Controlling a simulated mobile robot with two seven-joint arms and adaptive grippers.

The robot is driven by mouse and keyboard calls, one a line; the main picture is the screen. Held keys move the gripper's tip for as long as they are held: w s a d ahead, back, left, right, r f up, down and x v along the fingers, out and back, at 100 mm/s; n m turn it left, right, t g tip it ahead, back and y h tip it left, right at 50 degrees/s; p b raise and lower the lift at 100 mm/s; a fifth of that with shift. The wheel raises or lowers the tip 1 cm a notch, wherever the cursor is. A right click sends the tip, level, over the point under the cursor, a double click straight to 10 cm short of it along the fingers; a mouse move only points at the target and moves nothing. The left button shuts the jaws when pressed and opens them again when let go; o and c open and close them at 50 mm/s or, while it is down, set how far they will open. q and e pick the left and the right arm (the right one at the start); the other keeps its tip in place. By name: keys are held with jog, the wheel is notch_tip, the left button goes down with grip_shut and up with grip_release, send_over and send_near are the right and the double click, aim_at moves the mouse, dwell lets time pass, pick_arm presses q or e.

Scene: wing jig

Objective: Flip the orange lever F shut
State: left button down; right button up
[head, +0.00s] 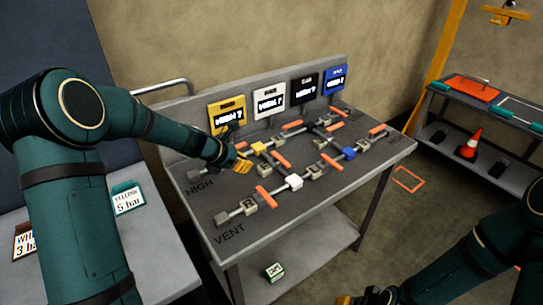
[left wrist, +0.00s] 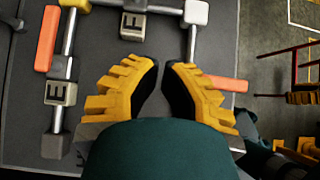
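My left gripper (head: 243,166) is low over the grey bench, between two pipe runs. In the left wrist view its yellow fingers (left wrist: 162,66) are close together with nothing between them. Several orange levers sit on the pipes. One orange lever (left wrist: 47,38) lies alongside the left pipe, apart from the fingers; another (left wrist: 225,83) sticks out crosswise, partly behind the right finger. Two lettered tags (left wrist: 60,92), (left wrist: 133,24) read like E or F; I cannot tell which lever is F. My right gripper (head: 370,297) is cut off at the bottom edge; its fingers are unclear.
The bench (head: 330,205) has a back panel with yellow, white, black and blue gauges (head: 226,114). A white cube (head: 295,181), yellow cube (head: 257,148) and blue cube (head: 348,153) join the pipes. A side shelf with an orange cone (head: 473,141) stands at right.

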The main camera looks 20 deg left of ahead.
aim_at(280, 162)
pick_arm(q)
jog(key=shift+w+a+r, duration=0.15)
jog(key=shift+w, duration=0.1)
pick_arm(e)
jog(key=shift+w+a, duration=0.1)
jog(key=shift+w, duration=0.15)
pick_arm(q)
jog(key=shift+s, duration=0.1)
pick_arm(e)
jog(key=shift+s, duration=0.1)
pick_arm(q)
jog(key=b+x, duration=0.1)
jog(key=x, duration=0.8)
jog(key=shift+w+f, duration=0.2)
jog(key=shift+f, duration=0.05)
jog(key=w+d, duration=0.2)
jog(key=shift+w+d+f, duration=0.1)
jog(key=shift+w+d, duration=0.05)
jog(key=shift+w, duration=0.2)
jog(key=shift+w+d, duration=0.3)
jog(key=shift+w, duration=0.1)
pick_arm(e)
jog(key=shift+f, duration=0.3)
